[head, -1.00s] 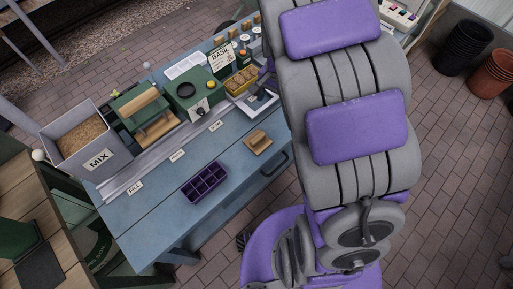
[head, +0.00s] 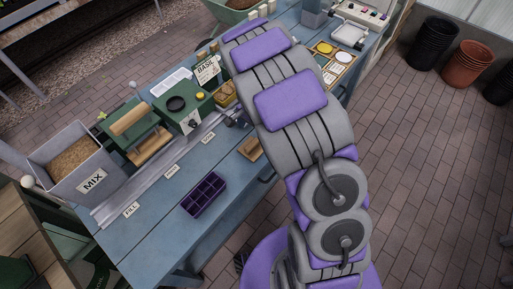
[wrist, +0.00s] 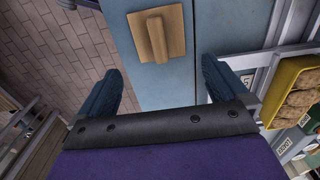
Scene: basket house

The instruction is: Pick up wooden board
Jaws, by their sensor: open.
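The wooden board (wrist: 174,24) is a light square with a raised bar handle. It lies flat on the blue bench (wrist: 123,35), ahead of my gripper in the wrist view. In the head view the board (head: 250,150) is partly hidden behind my arm, near the bench's front edge. My gripper (wrist: 161,85) is open and empty, its two dark blue fingers spread on either side of the line to the board. The board is apart from the fingers, beyond their tips.
A purple cell tray (head: 204,194) sits on the bench left of the board. A grey MIX bin (head: 75,165) and green machines (head: 183,105) stand along the back. A yellow tray of pots (wrist: 295,90) is right of my gripper. Black and orange pots (head: 462,65) stand on the brick floor.

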